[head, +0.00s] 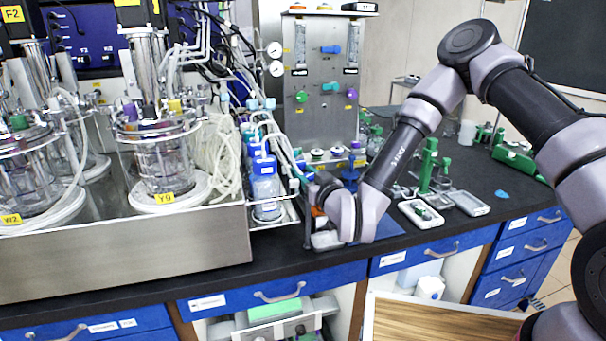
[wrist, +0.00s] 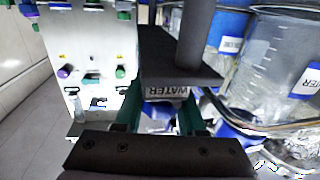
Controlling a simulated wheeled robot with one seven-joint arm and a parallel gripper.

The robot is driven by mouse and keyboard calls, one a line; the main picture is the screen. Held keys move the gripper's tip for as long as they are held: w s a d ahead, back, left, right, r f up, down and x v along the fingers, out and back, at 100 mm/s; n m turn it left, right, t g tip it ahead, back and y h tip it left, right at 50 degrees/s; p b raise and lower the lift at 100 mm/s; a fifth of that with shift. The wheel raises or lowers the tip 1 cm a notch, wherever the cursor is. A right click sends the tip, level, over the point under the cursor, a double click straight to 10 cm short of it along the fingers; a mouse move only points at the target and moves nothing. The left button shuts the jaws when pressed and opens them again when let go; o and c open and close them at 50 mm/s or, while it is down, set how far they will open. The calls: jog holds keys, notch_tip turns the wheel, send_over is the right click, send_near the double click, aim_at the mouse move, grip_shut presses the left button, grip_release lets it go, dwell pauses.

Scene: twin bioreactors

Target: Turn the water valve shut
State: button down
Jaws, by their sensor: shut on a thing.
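A dark grey block with a label reading WATER (wrist: 172,91) is in the middle of the wrist view, with a dark upright post (wrist: 195,40) over it. I take it to be the water valve. My gripper (wrist: 160,108) has its two green fingers either side of the space just below the label. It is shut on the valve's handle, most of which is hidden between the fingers. In the head view my gripper (head: 318,195) reaches down at the bench's front edge, beside the blue-capped bottles. There my wrist covers most of the valve, so its angle cannot be told.
Blue-capped bottles (head: 264,185) stand close left of my gripper. The steel bioreactor tray (head: 125,260) lies further left. A steel gas panel (head: 326,120) with coloured knobs rises behind. Green stands and small trays (head: 422,214) are to the right on the black bench.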

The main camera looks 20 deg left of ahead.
jog(key=shift+r+m+t+h, duration=0.1)
jog(key=shift+m+t+h, duration=0.2)
jog(key=shift+h, duration=0.1)
jog(key=c, duration=0.5)
grip_release()
jog(key=v, duration=1)
jog(key=shift+s+d, duration=0.25)
jog(key=shift+d, duration=0.1)
